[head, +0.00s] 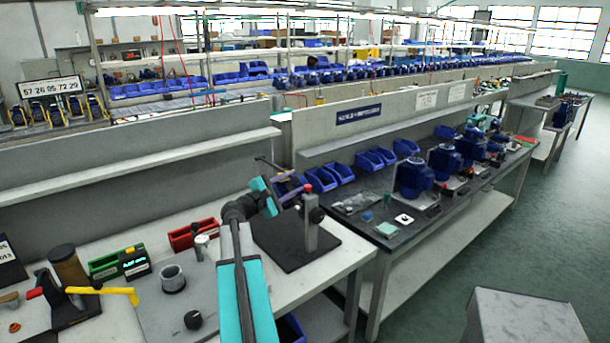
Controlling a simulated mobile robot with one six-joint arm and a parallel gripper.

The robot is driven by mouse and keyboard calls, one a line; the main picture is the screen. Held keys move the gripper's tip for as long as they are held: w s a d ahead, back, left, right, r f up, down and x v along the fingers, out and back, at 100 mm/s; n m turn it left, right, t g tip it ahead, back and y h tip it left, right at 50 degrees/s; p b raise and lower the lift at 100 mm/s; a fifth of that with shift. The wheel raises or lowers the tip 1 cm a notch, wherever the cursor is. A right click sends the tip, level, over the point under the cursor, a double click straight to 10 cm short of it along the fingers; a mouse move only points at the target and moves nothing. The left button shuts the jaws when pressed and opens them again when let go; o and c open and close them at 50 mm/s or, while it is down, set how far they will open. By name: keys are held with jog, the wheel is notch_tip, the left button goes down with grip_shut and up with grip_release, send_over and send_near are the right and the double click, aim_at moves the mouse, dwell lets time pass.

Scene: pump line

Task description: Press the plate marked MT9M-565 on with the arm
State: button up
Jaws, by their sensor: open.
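No marking reading MT9M-565 is legible in the head view, so I cannot pick out that plate. My gripper (281,178) is at the end of my teal arm, in the middle of the picture, above the bench. Its two jaws look apart, with nothing clearly held between them. Just right of it, a grey post with a black and red top (311,213) stands upright on a dark flat base (293,250). The gripper overlaps the post's left side in the picture; I cannot tell whether they touch.
On the near bench stand a red bin (190,236), a green bin (104,268), a grey cup (173,279) and a yellow-handled tool (107,292). Blue motors (413,178) stand on the dark bench to the right. A grey box (525,322) stands at the lower right; floor beyond is clear.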

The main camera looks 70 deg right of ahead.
jog(key=p+x, duration=0.1)
jog(key=x, duration=0.5)
jog(key=shift+s+d, duration=0.2)
jog(key=shift+d, duration=0.1)
